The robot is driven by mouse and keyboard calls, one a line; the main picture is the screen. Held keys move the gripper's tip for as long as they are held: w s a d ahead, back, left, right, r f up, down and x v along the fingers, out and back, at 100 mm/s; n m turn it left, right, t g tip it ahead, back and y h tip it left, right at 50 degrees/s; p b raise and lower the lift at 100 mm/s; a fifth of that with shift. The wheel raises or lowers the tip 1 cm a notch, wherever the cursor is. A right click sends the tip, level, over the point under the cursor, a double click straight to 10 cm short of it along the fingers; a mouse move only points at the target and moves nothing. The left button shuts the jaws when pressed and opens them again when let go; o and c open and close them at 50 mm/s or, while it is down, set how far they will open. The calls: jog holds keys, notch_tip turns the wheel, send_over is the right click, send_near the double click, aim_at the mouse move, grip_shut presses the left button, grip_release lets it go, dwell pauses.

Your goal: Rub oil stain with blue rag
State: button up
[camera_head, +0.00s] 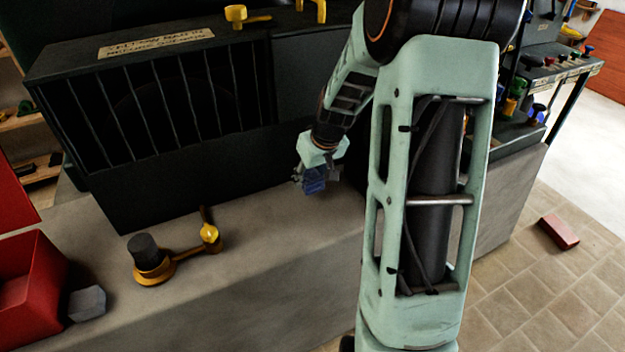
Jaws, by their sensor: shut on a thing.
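The blue rag (314,181) is a small dark-blue bundle near the middle of the view. My gripper (311,176) is shut on it, at the end of my pale green arm. The rag is in front of the dark machine's lower face and over the grey ledge; I cannot tell if it touches either one. I cannot make out an oil stain, and my own arm hides part of the ledge and machine on the right.
A dark machine (150,175) with vertical bars stands behind the grey ledge (255,255). A brass fitting with a dark knob (147,250), a grey block (87,302) and a red bin (30,310) are on the left. A red brick (558,232) lies on the tiled floor.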

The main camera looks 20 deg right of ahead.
jog(key=shift+r+p, duration=0.8)
jog(key=shift+r, duration=0.75)
